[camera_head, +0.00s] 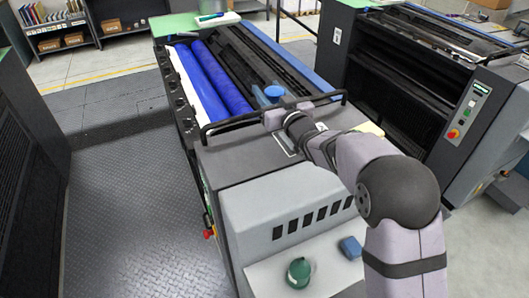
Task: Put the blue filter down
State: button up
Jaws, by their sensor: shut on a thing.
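My arm reaches from the lower right over the near press unit. My gripper (275,112) is over the grey top at the near end of the rollers, just by a black handle rail (232,122). It is shut on the blue filter (274,91), a small blue round-topped piece showing just beyond the gripper. The fingertips are small and partly hidden by the wrist, so the exact grip is unclear. I cannot tell whether the filter touches the press below it.
Bright blue rollers (213,75) lie left of the filter. A green bottle-like item (299,272) and a blue block (350,247) rest on the pale front ledge. A second press (395,90) stands at right. Metal flooring (120,200) at left is clear.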

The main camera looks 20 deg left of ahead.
notch_tip(320, 180, down, 10)
jog(key=s+a+p, duration=0.1)
jog(key=a+p, duration=0.1)
jog(key=p, duration=0.2)
jog(key=shift+s+a, duration=0.15)
jog(key=shift+a, duration=0.1)
dwell(0.6)
jog(key=shift+s+d+f+b, duration=0.1)
jog(key=shift+f+b, duration=0.45)
jog(key=shift+b, duration=0.35)
